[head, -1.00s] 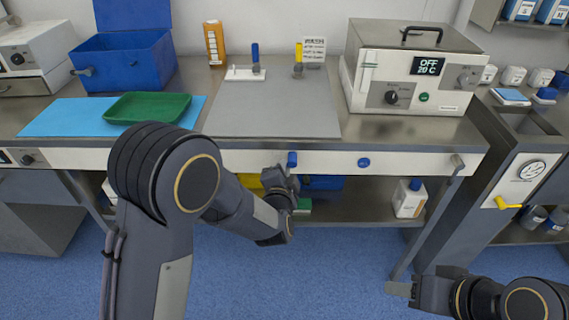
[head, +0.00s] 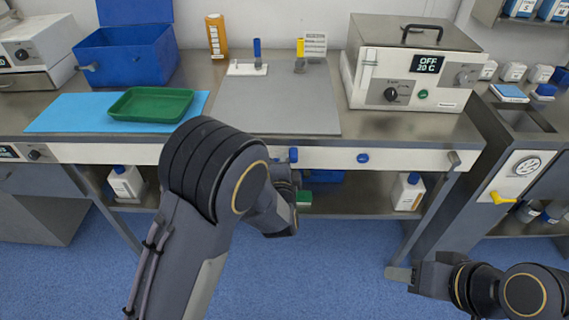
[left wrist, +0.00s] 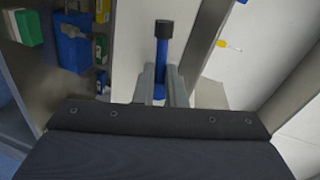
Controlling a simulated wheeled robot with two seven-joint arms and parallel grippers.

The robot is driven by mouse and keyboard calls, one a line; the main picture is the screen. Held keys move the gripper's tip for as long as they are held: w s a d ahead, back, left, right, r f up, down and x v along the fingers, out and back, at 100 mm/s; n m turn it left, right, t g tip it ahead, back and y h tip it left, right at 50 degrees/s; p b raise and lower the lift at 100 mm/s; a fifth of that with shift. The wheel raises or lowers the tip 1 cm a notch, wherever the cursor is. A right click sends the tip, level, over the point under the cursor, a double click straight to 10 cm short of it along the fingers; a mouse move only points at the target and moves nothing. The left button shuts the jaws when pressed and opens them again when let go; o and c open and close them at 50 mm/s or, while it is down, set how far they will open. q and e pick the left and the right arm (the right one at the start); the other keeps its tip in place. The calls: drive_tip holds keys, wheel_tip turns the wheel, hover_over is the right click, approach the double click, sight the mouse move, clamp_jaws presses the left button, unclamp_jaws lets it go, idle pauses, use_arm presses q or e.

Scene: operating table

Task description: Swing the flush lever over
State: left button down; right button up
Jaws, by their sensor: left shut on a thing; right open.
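My left gripper (head: 291,172) is at the front edge of the bench, partly hidden by my own arm. In the left wrist view its grey fingers (left wrist: 162,78) are shut on a blue lever (left wrist: 163,50) with a black end. A blue knob end of a lever (head: 293,154) shows on the bench's white front strip just above the gripper. A blue-handled lever (head: 257,50) and a yellow-handled lever (head: 300,50) stand upright at the back of the bench. No label legibly names the flush lever. My right gripper (head: 397,273) is open and empty over the floor at lower right.
Another blue knob (head: 363,158) sits farther right on the front strip. A grey mat (head: 275,105), green tray (head: 150,104) and boxy device (head: 405,70) are on the bench. Bottles and boxes stand on the lower shelf (head: 350,200). A yellow lever (head: 502,198) is on the right cabinet.

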use_arm(q)
drive_tip(key=c, duration=1.5)
unclamp_jaws()
drive_tip(key=s, duration=0.2)
drive_tip(key=s+r, duration=0.1)
drive_tip(key=s, duration=0.4)
drive_tip(key=shift+s+a+r, duration=0.15)
drive_tip(key=shift+s+r, duration=0.1)
drive_tip(key=shift+s, duration=0.1)
